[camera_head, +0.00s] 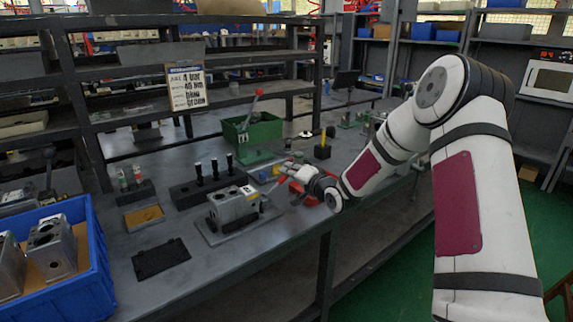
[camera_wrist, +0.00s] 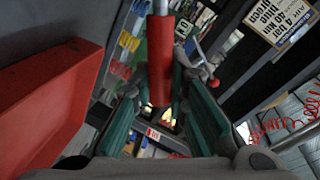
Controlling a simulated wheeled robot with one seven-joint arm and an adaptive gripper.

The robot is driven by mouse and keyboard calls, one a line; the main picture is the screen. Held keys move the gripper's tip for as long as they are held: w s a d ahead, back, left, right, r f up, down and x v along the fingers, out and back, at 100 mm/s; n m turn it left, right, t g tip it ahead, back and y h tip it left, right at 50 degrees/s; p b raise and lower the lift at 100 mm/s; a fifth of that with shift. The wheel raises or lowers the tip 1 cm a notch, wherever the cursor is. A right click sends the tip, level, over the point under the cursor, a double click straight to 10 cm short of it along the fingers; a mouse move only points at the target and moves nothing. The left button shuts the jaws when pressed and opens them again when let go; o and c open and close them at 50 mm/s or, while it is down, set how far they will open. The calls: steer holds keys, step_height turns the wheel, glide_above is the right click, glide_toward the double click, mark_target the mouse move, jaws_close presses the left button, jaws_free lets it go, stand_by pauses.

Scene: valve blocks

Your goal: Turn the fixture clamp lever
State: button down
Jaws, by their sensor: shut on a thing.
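A grey metal valve block (camera_head: 228,205) sits on a flat dark fixture plate (camera_head: 212,236) near the front edge of the bench in the head view. My gripper (camera_head: 288,172) is just right of and behind this block. In the wrist view, a red cylindrical handle (camera_wrist: 161,62) on a grey rod stands between the teal fingers of my gripper (camera_wrist: 165,112). The fingers are shut on this red lever handle. The lever's pivot is not clear in either view, and the handle is hidden by my gripper in the head view.
A red bin (camera_wrist: 52,105) lies close left of my gripper in the wrist view. A green press (camera_head: 262,130) with a red-knobbed lever stands behind. A black rack (camera_head: 212,187) with upright pins is left of the gripper. A blue crate (camera_head: 95,290) holds metal blocks at front left.

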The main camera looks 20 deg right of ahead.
steer(key=shift+w+d+f+m+p, duration=0.1)
steer(key=shift+d+f+m+p, duration=0.15)
steer(key=shift+f+m, duration=0.25)
steer(key=shift+w+d+f+m+p, duration=0.1)
steer(key=shift+d+f+m+p, duration=0.1)
steer(key=shift+f+m, duration=0.3)
steer(key=shift+s+y, duration=0.1)
steer(key=shift+y, duration=0.2)
steer(key=c, duration=1.6)
jaws_free()
steer(key=shift+f, duration=0.1)
steer(key=shift+o, duration=0.2)
steer(key=shift+s, duration=0.1)
steer(key=v, duration=1.1)
steer(key=shift+s+d+r, duration=0.15)
steer(key=shift+s+r, duration=0.1)
steer(key=shift+s, duration=0.05)
